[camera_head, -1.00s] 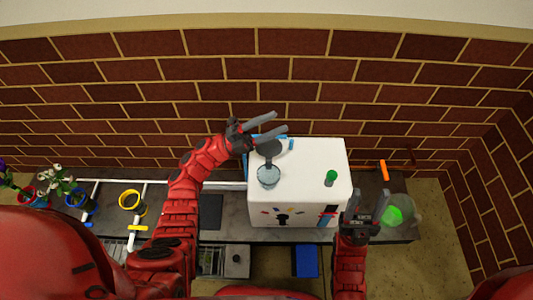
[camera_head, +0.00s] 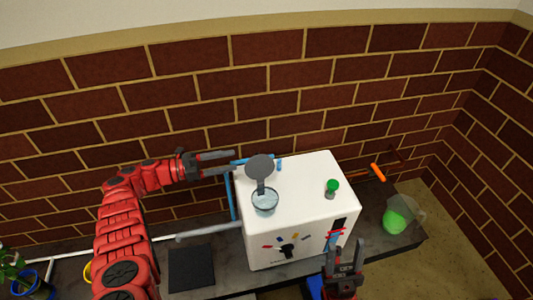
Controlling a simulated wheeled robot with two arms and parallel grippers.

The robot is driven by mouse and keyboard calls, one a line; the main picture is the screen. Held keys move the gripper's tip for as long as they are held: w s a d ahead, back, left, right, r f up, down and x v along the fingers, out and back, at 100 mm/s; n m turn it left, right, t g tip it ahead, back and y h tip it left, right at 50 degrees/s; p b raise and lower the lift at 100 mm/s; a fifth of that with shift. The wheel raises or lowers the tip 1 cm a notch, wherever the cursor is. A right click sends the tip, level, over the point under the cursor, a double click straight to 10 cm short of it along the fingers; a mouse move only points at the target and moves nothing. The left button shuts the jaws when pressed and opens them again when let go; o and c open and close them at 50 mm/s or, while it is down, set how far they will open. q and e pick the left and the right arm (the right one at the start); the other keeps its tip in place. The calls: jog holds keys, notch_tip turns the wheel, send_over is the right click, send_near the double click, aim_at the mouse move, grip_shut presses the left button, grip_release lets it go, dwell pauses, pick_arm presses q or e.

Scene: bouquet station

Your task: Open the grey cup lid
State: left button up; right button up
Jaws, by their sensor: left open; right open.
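The grey cup (camera_head: 265,203) sits on top of the white box-shaped machine (camera_head: 302,225), near its left side. Its round dark grey lid (camera_head: 260,167) stands raised behind the cup, joined by a narrow arm, so the cup's mouth is uncovered. My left gripper (camera_head: 232,163) is open and empty, just left of the lid; whether it touches the lid cannot be told. My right gripper (camera_head: 345,253) is open and empty at the machine's front right, low in the picture.
A green-capped item (camera_head: 332,188) stands on the machine's right top. An orange handle (camera_head: 378,172) and a green object (camera_head: 395,221) lie to the right. A dark square (camera_head: 191,267) is on the counter at left. A brick wall (camera_head: 320,90) closes the back.

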aim_at(259, 164)
pick_arm(q)
jog(key=w+d, duration=0.2)
jog(key=d, duration=1)
jog(key=shift+w+d, duration=0.15)
jog(key=shift+w, duration=0.05)
grip_shut()
dwell(0.8)
